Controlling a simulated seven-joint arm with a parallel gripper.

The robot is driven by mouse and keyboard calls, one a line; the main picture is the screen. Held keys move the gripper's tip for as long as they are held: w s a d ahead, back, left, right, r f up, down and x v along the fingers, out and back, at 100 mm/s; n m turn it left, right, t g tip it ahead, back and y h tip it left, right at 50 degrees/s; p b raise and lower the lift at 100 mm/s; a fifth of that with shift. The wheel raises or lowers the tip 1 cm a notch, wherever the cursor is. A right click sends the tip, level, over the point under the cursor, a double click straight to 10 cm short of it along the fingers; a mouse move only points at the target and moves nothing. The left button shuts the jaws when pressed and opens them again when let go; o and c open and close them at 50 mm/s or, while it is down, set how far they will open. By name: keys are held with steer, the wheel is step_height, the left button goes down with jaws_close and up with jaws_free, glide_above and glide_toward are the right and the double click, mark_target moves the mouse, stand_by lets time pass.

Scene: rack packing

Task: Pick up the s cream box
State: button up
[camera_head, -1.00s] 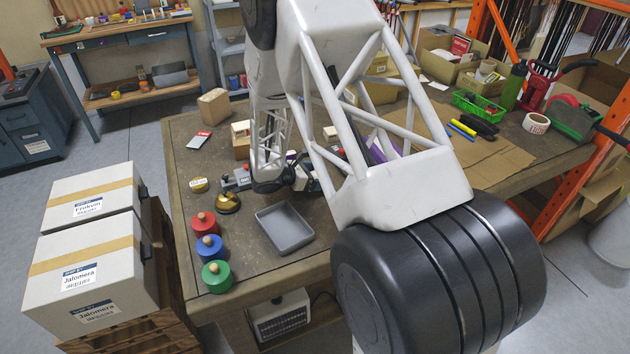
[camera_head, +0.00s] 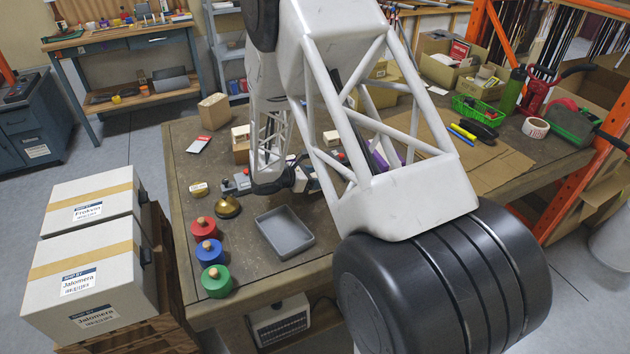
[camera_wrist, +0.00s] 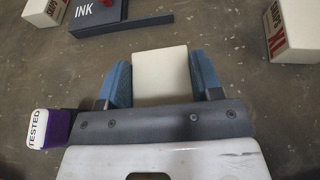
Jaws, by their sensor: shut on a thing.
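A plain cream box (camera_wrist: 160,77) sits between the blue fingers of my gripper (camera_wrist: 161,82) in the wrist view. The fingers are shut on its two sides. No size letter shows on the face turned to the camera. Whether it touches the table or is held above it, I cannot tell. In the head view my arm hides most of the gripper and the box. Another cream box marked XL in red (camera_wrist: 292,30) stands at the right in the wrist view, and a further cream box (camera_wrist: 45,12) is at the upper left, its marking unreadable.
A dark ink pad (camera_wrist: 98,17) and a purple-and-white stamp marked TESTED (camera_wrist: 50,130) are left of the gripper. In the head view, a grey tray (camera_head: 285,232), a brass bell (camera_head: 227,206) and red, blue and green knobbed pots (camera_head: 209,252) stand at the table's front left.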

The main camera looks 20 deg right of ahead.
step_height(320, 180, up, 2)
steer(key=shift+r, duration=0.15)
steer(key=s+a, duration=0.1)
steer(key=s, duration=0.4)
steer(key=s+a+r, duration=0.1)
steer(key=s, duration=0.4)
steer(key=s+a, duration=0.1)
steer(key=s, duration=0.4)
steer(key=shift+s+a+r, duration=0.3)
steer(key=shift+d, duration=0.1)
